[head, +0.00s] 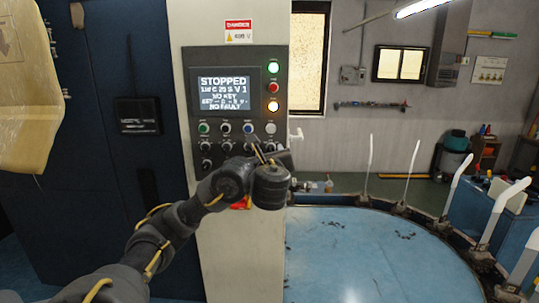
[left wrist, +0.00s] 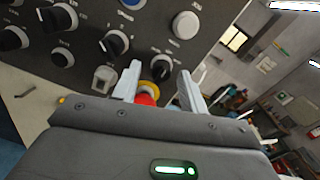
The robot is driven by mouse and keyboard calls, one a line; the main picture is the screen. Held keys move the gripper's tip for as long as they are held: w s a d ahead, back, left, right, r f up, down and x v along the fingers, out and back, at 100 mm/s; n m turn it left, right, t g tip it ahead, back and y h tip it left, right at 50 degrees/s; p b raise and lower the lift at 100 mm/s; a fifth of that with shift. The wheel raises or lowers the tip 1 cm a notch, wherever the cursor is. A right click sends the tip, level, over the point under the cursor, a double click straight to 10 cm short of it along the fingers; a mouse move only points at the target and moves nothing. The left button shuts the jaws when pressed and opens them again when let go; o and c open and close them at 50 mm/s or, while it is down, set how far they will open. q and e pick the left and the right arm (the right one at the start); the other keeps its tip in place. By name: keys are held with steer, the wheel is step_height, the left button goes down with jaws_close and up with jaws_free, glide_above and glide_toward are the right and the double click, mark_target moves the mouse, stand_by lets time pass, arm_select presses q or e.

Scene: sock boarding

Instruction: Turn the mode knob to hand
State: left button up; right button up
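The control panel (head: 235,105) stands upright on a pale cabinet, with rows of black knobs and coloured buttons below its screen. Labels are too small to read, so I cannot tell which knob is the mode knob. My left gripper (head: 264,153) is in front of the panel's lower right and hides part of the lower knobs. In the left wrist view the left gripper (left wrist: 157,76) is open, with a black knob (left wrist: 161,66) seen between its fingertips; contact cannot be told. Another black knob (left wrist: 114,43) is left of the fingers. My right gripper is not in view.
The screen (head: 223,90) reads STOPPED. A red button with a yellow ring (left wrist: 146,98) shows between the fingers, lower down. A round blue table (head: 365,250) with upright pale boards lies to the right. A yellowish sheet (head: 25,85) hangs at the upper left.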

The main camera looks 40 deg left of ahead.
arm_select(q)
steer(key=shift+d, duration=0.1)
jaws_close()
steer(key=shift+n+h+b, duration=0.3)
steer(key=shift+n+b, duration=3.1)
steer(key=shift+n, duration=0.9)
